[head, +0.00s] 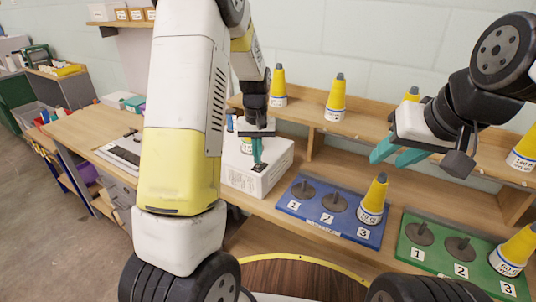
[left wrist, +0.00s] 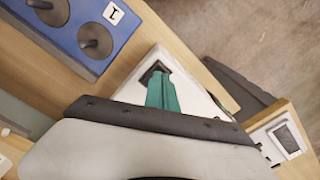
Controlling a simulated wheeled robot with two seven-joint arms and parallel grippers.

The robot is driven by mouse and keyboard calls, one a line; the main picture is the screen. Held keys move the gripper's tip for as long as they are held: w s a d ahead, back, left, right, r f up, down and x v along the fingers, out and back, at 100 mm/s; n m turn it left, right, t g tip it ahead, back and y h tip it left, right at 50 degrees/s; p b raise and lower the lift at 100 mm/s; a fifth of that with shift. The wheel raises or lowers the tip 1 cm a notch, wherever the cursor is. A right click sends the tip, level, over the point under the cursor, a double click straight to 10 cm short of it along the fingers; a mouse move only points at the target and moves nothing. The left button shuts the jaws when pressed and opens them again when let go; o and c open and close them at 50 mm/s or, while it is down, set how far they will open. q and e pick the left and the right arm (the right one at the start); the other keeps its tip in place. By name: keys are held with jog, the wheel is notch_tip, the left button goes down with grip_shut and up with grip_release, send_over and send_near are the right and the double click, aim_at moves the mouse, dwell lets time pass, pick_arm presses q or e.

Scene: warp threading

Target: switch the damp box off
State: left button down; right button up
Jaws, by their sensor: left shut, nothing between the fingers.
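The damp box is a white box (head: 272,183) on the bench, left of the blue board. A small black switch (head: 258,168) sits on its top, near the front. My left gripper (head: 258,160) points down with its teal fingers shut and empty, the tips right at the switch. In the left wrist view the shut fingers (left wrist: 162,95) reach the dark switch (left wrist: 153,72) on the white box top (left wrist: 190,88) and partly cover it; I cannot tell whether they touch or how the switch is set. My right gripper (head: 398,153) is raised before the shelf, its teal fingers apart and empty.
A blue board (head: 310,226) with numbered pegs holds a yellow cone (head: 374,195) at peg 3. A green board (head: 425,258) holds another yellow cone (head: 513,250). More yellow cones (head: 336,98) stand on the shelf behind. A side desk (head: 90,125) is at the left.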

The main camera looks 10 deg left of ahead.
aim_at(258, 166)
pick_arm(q)
jog(key=shift+f, duration=0.95)
dwell(0.8)
jog(key=shift+r, duration=3.5)
jog(key=s+r+m+t+h, duration=0.1)
jog(key=s+r+t+h, duration=0.15)
jog(key=s+r, duration=0.9)
jog(key=s+d+r+t, duration=0.1)
jog(key=s+r+t, duration=0.1)
jog(key=s, duration=0.4)
jog(key=s+d+r+m+t, duration=0.1)
jog(key=s, duration=0.5)
jog(key=shift+s+r+m+t, duration=0.3)
jog(key=shift+s+r+t, duration=0.05)
jog(key=shift+s+r, duration=0.05)
